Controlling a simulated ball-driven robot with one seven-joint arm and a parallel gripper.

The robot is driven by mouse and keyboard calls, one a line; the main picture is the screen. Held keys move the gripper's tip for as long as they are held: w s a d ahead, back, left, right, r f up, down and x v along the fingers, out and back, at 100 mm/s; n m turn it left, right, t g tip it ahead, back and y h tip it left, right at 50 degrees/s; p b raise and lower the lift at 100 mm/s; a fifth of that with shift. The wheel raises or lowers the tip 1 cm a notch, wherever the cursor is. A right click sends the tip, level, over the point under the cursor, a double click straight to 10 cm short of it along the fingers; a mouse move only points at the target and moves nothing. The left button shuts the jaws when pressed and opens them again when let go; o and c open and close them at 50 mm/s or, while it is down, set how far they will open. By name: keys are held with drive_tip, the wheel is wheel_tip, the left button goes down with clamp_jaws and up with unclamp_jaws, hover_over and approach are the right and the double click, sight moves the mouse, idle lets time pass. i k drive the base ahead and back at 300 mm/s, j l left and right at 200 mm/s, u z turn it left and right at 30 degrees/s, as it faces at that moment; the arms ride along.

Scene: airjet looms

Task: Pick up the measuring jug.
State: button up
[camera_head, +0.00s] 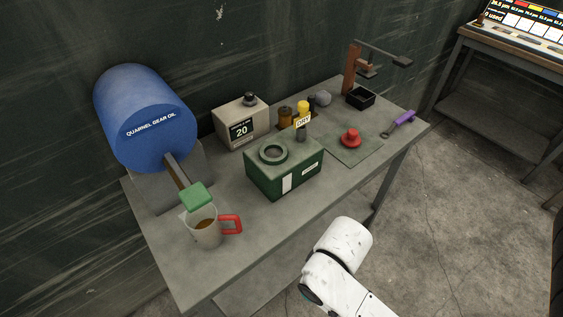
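The measuring jug (204,230) stands upright near the front left of the grey table (260,231). It is a pale cup with a red handle (231,224) pointing right and brown liquid inside. The green end (196,195) of a bar from the blue drum hangs just above and behind its rim. A white arm with a rounded joint, mine, reaches in at the bottom, off the table's front edge and right of the jug. My gripper is not in the picture.
A blue gear oil drum (147,112) lies on a grey block behind the jug. A green box (284,167) stands to the jug's right. Farther right are several small bottles, a red knob (351,138) on a mat and a purple-handled tool (404,119). The front strip of table is clear.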

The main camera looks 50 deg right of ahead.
sight(204, 224)
drive_tip(key=z, duration=0.5)
drive_tip(key=k+j+z, duration=0.15)
drive_tip(key=j+z, duration=0.2)
drive_tip(key=k+j+z, duration=0.15)
drive_tip(key=z, duration=0.2)
drive_tip(key=k+j+z, duration=0.2)
drive_tip(key=z, duration=0.15)
drive_tip(key=i+j, duration=0.15)
drive_tip(key=i, duration=0.15)
